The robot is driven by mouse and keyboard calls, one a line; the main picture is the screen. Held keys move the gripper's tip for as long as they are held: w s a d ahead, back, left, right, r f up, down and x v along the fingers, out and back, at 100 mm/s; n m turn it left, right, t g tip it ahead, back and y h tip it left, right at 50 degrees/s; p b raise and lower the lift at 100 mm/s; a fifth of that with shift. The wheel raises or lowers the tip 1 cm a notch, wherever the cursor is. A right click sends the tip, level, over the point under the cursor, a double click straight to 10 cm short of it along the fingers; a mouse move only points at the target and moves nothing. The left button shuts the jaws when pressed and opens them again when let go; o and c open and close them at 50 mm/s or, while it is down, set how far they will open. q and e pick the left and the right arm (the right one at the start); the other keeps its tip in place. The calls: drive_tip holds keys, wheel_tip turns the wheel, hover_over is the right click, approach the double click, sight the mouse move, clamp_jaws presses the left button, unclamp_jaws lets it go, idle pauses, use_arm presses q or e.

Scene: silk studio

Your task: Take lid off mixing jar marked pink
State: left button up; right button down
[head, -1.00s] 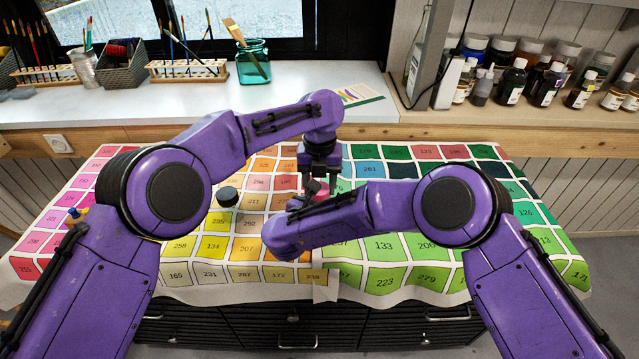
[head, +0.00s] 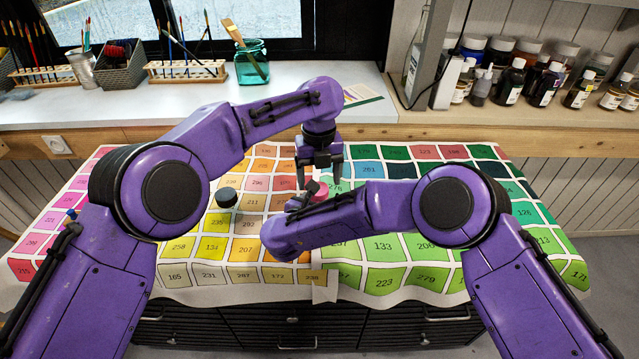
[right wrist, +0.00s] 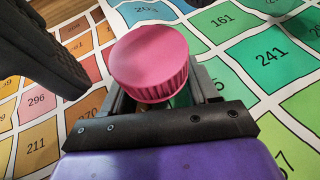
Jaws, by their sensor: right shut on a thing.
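The mixing jar has a ribbed pink lid (head: 319,190), seated on top in the right wrist view (right wrist: 150,62). The jar body is mostly hidden under the lid and behind my gripper. My right gripper (head: 308,194) is shut on the jar just below the lid. In the right wrist view its fingers (right wrist: 165,100) flank the jar. My left gripper (head: 320,175) points down just behind and above the lid in the head view, with its fingers apart and nothing seen between them. One dark part of it (right wrist: 45,50) shows at upper left in the right wrist view, apart from the lid.
A black-lidded round jar (head: 226,197) stands on the numbered colour cloth (head: 215,275) to the left. Brush racks (head: 188,70) and a teal glass jar (head: 252,65) stand on the back ledge. Several paint bottles (head: 512,80) stand at the back right. The cloth's front is clear.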

sight(318, 201)
use_arm(q)
wheel_tip(318, 201, up, 2)
drive_tip(key=shift+c, duration=0.2)
wheel_tip(318, 201, up, 3)
drive_tip(key=shift+s+a+r+m, duration=0.1)
drive_tip(key=shift+r+m, duration=0.1)
drive_tip(key=shift+m, duration=0.9)
wheel_tip(318, 201, down, 8)
drive_tip(key=shift+r, duration=0.1)
drive_tip(key=c, duration=1.1)
drive_tip(key=n, duration=0.3)
drive_tip(key=o, duration=1.1)
drive_tip(key=shift+o, duration=0.2)
drive_tip(key=shift+a, duration=0.1)
